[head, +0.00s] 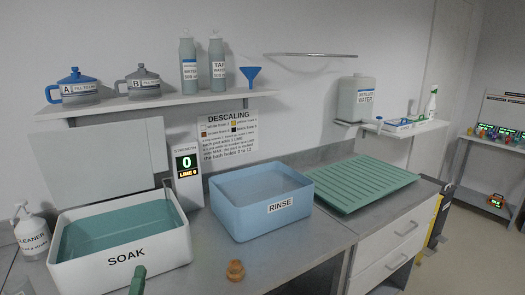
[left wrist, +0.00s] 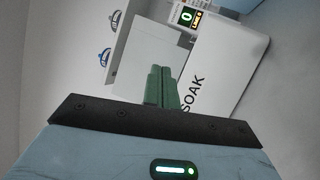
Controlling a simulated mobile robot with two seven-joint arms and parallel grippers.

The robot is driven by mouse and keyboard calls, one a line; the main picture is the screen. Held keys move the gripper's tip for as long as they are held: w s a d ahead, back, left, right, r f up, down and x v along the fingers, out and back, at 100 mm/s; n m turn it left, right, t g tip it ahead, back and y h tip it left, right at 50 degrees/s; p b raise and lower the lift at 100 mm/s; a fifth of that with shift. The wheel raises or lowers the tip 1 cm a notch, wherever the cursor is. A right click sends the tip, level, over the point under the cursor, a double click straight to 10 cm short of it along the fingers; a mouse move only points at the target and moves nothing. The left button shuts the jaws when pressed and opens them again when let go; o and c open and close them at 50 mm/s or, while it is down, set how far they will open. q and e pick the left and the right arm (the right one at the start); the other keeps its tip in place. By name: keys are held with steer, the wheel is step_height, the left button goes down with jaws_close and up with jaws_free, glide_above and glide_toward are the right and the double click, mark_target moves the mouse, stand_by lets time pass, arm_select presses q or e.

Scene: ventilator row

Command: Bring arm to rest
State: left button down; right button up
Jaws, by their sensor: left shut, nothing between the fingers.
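My left gripper (head: 138,281) shows as green fingers at the bottom edge of the head view, in front of the white SOAK basin. In the left wrist view its green fingers (left wrist: 161,88) lie together, shut and empty. Behind them in that view is the SOAK basin (left wrist: 226,50), apart from the fingers as far as I can tell. In the head view the SOAK basin (head: 150,252) holds teal liquid. My right gripper is not in view.
A blue RINSE basin (head: 262,212) stands right of the SOAK basin. A small orange-brown part (head: 235,270) lies on the counter in front. A green drain rack (head: 362,183) is at right. A cleaner bottle (head: 31,233) stands at left. A shelf (head: 160,102) holds jugs and bottles.

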arm_select(q)
steer(key=s+d+f+m+g+h, duration=0.3)
steer(key=s+f+m, duration=0.2)
steer(key=f+m, duration=0.3)
steer(key=s+d+f+m+g+h, duration=0.3)
steer(key=s+f+m, duration=0.3)
steer(key=f, duration=0.4)
steer(key=s+f+m+g+y, duration=0.1)
steer(key=s+f+m+g, duration=0.5)
steer(key=s+f, duration=0.7)
steer(key=s+m, duration=0.2)
steer(key=shift+s, duration=0.3)
steer(key=shift+a, duration=0.2)
